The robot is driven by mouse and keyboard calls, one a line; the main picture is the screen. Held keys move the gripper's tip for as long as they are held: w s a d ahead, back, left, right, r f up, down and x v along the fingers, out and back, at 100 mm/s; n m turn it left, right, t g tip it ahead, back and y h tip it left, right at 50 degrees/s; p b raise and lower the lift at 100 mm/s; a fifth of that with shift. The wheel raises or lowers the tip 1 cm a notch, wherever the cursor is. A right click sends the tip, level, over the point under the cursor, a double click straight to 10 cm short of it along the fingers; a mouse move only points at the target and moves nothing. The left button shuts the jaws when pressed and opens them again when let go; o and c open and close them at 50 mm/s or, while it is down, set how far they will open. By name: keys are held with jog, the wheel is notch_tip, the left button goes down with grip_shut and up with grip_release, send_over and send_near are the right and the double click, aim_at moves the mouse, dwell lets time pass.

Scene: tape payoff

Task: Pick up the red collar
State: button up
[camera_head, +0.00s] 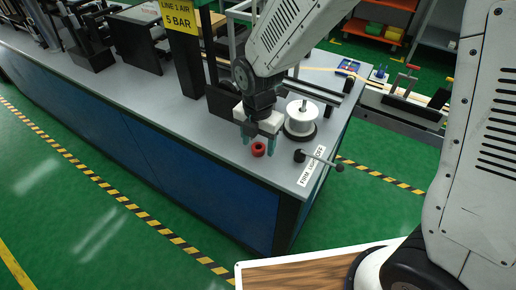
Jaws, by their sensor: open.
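The red collar (259,149) is a small red ring lying on the grey bench top (185,120), near the bench's front edge. My gripper (258,144) is over it, pointing down, with its two teal fingertips apart. One fingertip is to the left of the collar and the other to its right. The gripper is open and holds nothing. The collar's top shows between the fingers. I cannot tell whether either finger touches the collar or the bench.
A white spool (302,118) on a dark base stands just right of my gripper. A black-knobbed lever (318,158) and a white label (309,174) lie near the bench corner. A dark post with a yellow sign (178,16) stands to the left. Bench top left of the collar is clear.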

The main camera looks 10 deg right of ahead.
jog(key=shift+f, duration=0.25)
jog(key=c, duration=1.1)
jog(key=shift+r, duration=0.15)
